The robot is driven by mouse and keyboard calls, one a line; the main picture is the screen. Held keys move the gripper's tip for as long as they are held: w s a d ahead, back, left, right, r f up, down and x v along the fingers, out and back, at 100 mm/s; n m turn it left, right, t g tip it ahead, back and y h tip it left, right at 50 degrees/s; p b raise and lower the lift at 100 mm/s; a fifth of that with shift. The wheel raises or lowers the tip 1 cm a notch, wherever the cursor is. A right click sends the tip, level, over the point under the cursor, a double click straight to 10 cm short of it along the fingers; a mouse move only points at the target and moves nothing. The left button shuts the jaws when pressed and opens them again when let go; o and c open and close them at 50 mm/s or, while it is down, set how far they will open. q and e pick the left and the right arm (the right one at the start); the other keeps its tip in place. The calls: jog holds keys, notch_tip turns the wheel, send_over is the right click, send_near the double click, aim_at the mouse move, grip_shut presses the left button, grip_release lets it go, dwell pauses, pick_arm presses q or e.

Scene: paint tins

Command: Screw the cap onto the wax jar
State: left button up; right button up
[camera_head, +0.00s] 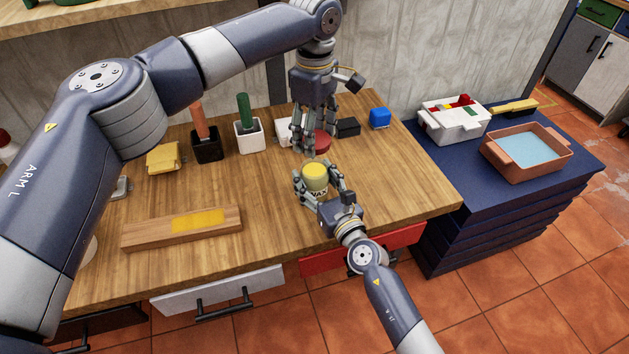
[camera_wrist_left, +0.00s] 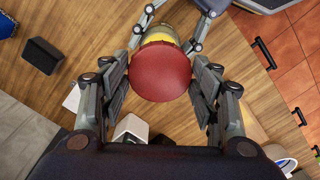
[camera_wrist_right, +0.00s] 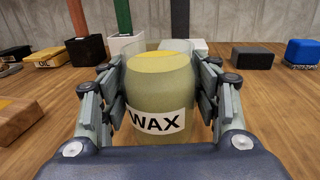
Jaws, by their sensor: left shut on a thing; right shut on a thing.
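The wax jar (camera_head: 314,178) is a clear jar of yellow wax with a white WAX label, standing upright and open on the wooden table. My right gripper (camera_head: 323,190) is shut on it from the front; the right wrist view shows the jar (camera_wrist_right: 158,95) between both fingers. The cap (camera_wrist_left: 160,70) is a red disc, held by my left gripper (camera_wrist_left: 160,82), which points down from above. In the head view the cap (camera_head: 322,143) is partly hidden by the fingers. It is behind the jar, apart from it, and overlaps part of the jar in the left wrist view.
Behind stand a black holder (camera_head: 207,147), a white holder (camera_head: 249,137), a black block (camera_head: 348,127) and a blue block (camera_head: 380,118). A wooden board (camera_head: 150,232) lies front left. A blue cabinet at right bears a white crate (camera_head: 452,122) and a tray (camera_head: 500,158).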

pick_arm(q)
send_over(314, 171)
jog(key=shift+f, duration=2.4)
jog(key=shift+f, duration=0.85)
jog(key=shift+f, duration=0.55)
